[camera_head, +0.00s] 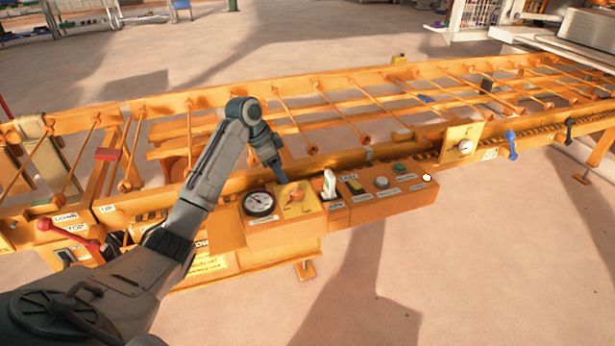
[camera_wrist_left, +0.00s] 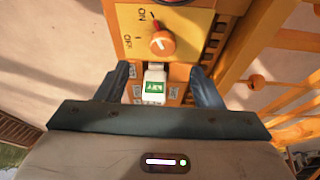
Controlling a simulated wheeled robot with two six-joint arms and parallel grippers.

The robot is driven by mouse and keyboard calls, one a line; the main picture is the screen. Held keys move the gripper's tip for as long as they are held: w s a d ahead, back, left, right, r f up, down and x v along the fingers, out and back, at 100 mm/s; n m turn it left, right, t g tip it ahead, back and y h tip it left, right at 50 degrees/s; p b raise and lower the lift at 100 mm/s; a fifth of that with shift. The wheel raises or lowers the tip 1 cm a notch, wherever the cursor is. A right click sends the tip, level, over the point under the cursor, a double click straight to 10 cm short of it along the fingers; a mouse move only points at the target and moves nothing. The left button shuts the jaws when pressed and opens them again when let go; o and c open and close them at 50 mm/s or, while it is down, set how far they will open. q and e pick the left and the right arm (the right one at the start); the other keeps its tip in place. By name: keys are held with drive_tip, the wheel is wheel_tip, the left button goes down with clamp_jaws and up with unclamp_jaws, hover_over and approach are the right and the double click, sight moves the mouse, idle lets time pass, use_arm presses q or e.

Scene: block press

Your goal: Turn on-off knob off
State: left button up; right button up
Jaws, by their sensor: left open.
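The on-off knob (camera_head: 295,194) is a round orange-red knob on a yellow plate, on the orange control box. It also shows in the wrist view (camera_wrist_left: 162,43), with printed ON and OFF labels on its left. A thin dark-red mark runs from the knob toward the top, beside ON. My left gripper (camera_head: 282,178) is open, pointing down just behind the knob in the head view. In the wrist view its two blue-grey fingers (camera_wrist_left: 160,70) are apart and empty, and the knob lies just beyond their tips. My right gripper is not in view.
A black-rimmed gauge (camera_head: 260,204) sits left of the knob, and a white switch (camera_head: 329,184) sits right of it. The switch shows between my fingers (camera_wrist_left: 154,86). Several buttons continue rightward. The orange conveyor frame (camera_head: 230,183) runs behind; open floor (camera_head: 450,270) lies in front.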

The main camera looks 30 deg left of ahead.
sight(296, 191)
use_arm(q)
drive_tip(key=x, duration=0.8)
drive_tip(key=shift+w+d+f, duration=0.15)
drive_tip(key=shift+w, duration=0.3)
drive_tip(key=shift+w+d+f+b, duration=0.2)
drive_tip(key=shift+f+b, duration=0.1)
drive_tip(key=shift+f, duration=0.4)
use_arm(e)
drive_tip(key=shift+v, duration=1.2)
use_arm(q)
drive_tip(key=shift+c, duration=0.4)
